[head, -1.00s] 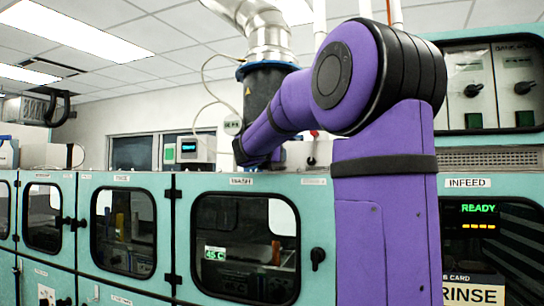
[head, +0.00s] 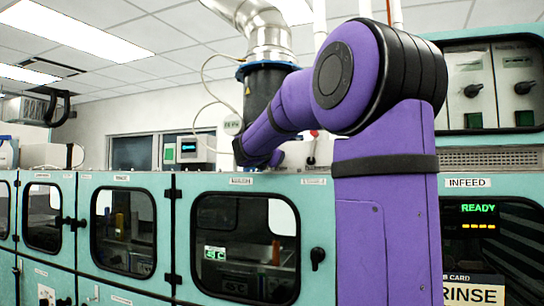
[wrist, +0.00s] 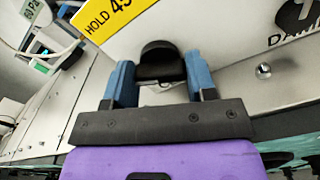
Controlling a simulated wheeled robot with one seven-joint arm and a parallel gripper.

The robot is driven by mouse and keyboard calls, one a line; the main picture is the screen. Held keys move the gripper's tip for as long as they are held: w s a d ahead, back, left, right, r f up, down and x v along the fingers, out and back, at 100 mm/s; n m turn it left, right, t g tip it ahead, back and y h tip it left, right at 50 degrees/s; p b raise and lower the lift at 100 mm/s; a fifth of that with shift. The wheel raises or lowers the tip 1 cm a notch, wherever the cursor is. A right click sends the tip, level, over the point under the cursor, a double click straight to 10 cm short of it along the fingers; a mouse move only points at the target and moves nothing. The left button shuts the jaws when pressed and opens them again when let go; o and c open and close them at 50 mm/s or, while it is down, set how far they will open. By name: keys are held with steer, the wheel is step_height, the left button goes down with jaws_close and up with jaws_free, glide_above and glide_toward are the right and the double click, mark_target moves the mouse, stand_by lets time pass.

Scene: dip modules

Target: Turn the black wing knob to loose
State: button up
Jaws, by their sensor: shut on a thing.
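The black wing knob (wrist: 160,60) shows in the wrist view at upper middle, on a pale panel. My gripper (wrist: 161,76) has its two blue fingers on either side of the knob and is shut on it. The knob's lower end and the exact finger contact are hard to make out. In the head view my purple arm reaches over the top of the teal machine, and my gripper is hidden.
A yellow "HOLD" label (wrist: 108,18) lies beside the knob, and a bolt head (wrist: 263,71) sits to the right. In the head view, a black duct (head: 268,93) and a small display box (head: 188,150) stand near my arm above the teal cabinets (head: 320,215).

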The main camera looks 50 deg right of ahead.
steer(key=m, duration=0.5)
steer(key=shift+m, duration=0.3)
steer(key=m, duration=0.9)
steer(key=shift+f, duration=0.1)
steer(key=shift+m, duration=2.3)
steer(key=o, duration=0.9)
steer(key=shift+s, duration=0.1)
steer(key=v, duration=1)
steer(key=shift+s+a+f, duration=0.1)
steer(key=shift+a, duration=0.2)
